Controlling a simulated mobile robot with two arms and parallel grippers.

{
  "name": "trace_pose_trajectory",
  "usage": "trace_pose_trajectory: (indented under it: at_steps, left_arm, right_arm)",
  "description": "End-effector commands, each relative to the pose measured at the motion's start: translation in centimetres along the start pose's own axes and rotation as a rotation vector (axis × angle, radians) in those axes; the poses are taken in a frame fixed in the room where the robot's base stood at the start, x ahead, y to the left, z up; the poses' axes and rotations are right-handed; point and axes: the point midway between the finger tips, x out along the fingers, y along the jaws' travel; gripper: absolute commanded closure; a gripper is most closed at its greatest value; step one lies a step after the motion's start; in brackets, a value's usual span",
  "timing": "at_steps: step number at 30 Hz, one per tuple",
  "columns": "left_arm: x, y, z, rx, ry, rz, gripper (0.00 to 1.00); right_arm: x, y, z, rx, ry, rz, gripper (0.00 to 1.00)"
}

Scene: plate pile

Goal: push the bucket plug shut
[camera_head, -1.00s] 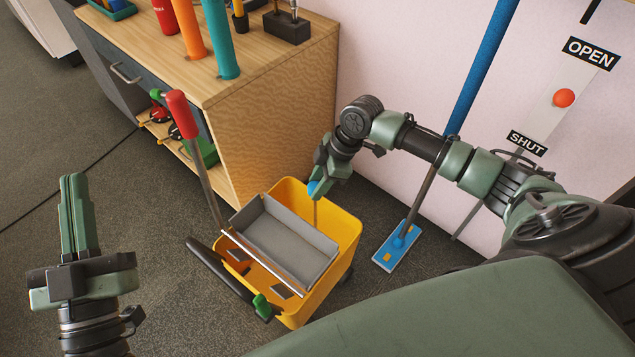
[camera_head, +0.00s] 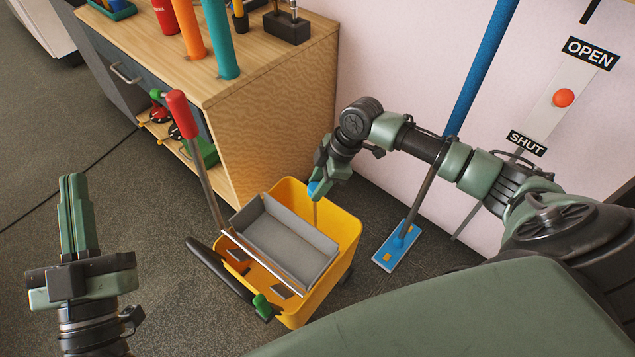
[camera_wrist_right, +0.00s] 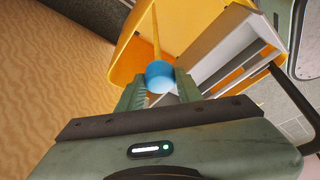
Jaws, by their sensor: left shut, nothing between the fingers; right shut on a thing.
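The yellow mop bucket (camera_head: 347,226) stands on the floor against the wooden cabinet, with a grey wringer tray (camera_head: 284,238) across its top. The bucket plug shows as a blue knob (camera_head: 313,188) on a thin yellow rod that runs down inside the bucket; it also shows in the right wrist view (camera_wrist_right: 160,75). The rod's lower end is hidden. My right gripper (camera_head: 318,186) is shut on the blue knob above the bucket's back rim, its fingers on either side of the knob. My left gripper (camera_head: 74,182) is shut and empty, pointing up, well left of the bucket.
A wooden cabinet (camera_head: 275,100) stands behind the bucket. A red-topped lever (camera_head: 183,115) rises at the bucket's left. A blue flat mop (camera_head: 398,247) stands right of it. A wall panel with an orange knob (camera_head: 563,98) reads OPEN above and SHUT below.

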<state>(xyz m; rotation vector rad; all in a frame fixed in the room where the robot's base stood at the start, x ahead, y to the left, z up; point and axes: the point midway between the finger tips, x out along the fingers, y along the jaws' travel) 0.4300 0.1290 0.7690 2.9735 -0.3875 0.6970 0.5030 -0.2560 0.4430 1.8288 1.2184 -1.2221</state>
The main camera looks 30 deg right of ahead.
Motion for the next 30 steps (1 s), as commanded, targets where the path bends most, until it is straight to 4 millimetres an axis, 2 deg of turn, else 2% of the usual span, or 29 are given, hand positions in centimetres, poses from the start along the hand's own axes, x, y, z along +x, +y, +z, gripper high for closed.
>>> trace_pose_trajectory:
  at_steps: [6, 14, 15, 17, 28, 30]
  left_arm:
    - [-0.1, 0.0, -0.6, -0.001, 0.034, 0.001, 1.0]
    - [-0.1, 0.1, -0.8, -0.002, 0.044, 0.002, 1.0]
    - [-0.1, 0.1, -0.8, -0.002, 0.044, 0.002, 1.0]
    - [-0.1, 0.1, -0.8, -0.002, 0.044, 0.002, 1.0]
    - [0.0, 0.1, -0.8, -0.002, 0.04, 0.003, 1.0]
    - [0.1, 0.0, -0.3, -0.001, 0.008, 0.001, 1.0]
  right_arm:
    - [3.1, -0.1, 1.2, 0.002, 0.001, -0.002, 1.0]
    - [3.3, -0.1, 1.3, 0.0, 0.0, -0.001, 1.0]
    - [3.4, -0.1, 1.3, 0.0, -0.001, -0.001, 0.59]
    - [3.4, -0.1, 1.3, 0.0, -0.001, -0.001, 0.43]
    - [3.0, 0.0, 1.3, 0.0, 0.0, 0.0, 0.43]
    - [2.6, 0.0, 1.3, 0.0, 0.0, 0.001, 0.43]
